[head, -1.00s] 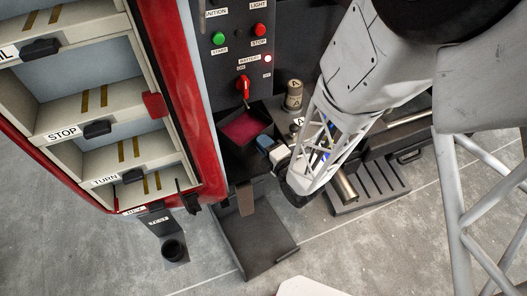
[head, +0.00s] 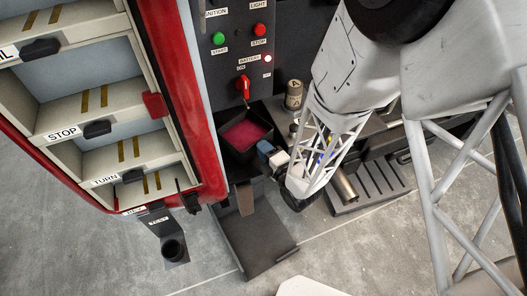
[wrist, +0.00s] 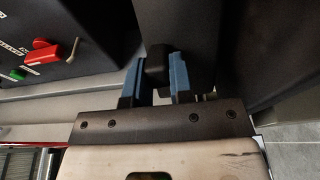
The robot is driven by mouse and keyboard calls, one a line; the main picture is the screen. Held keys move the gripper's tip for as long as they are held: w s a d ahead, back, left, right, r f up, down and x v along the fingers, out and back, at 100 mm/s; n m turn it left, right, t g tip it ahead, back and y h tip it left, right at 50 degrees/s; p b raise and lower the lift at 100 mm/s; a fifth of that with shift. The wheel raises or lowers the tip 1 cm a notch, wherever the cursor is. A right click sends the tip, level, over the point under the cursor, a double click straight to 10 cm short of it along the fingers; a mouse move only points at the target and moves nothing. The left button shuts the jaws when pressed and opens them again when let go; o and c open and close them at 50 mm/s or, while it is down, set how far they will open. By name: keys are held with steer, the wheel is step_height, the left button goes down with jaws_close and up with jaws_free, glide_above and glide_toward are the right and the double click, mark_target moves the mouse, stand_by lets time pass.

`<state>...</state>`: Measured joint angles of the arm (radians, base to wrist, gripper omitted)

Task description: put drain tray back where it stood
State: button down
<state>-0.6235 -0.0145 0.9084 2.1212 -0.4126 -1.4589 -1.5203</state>
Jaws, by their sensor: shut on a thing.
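The drain tray (head: 235,153) is a dark, open-topped box with a red-pink inside, below the red switch of the control panel in the head view. My gripper (head: 270,151) is at its right side, with blue fingers shut on a small dark grip. The wrist view shows the blue fingers of my gripper (wrist: 157,75) on either side of this dark grip, with the dark wall of the tray (wrist: 190,25) beyond. The tray's underside is hidden, so I cannot tell whether it rests on anything.
The control panel (head: 232,70) stands behind the tray. A red-edged shelf cabinet (head: 185,120) is close on the left. A dark floor plate (head: 262,245) lies below. A can marked A (head: 294,95) and a slatted rack (head: 375,185) are to the right.

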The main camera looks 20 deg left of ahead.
steer(key=shift+w+a+f, duration=0.15)
steer(key=shift+f, duration=0.65)
steer(key=shift+f, duration=0.15)
steer(key=c, duration=1)
jaws_free()
steer(key=v, duration=1.2)
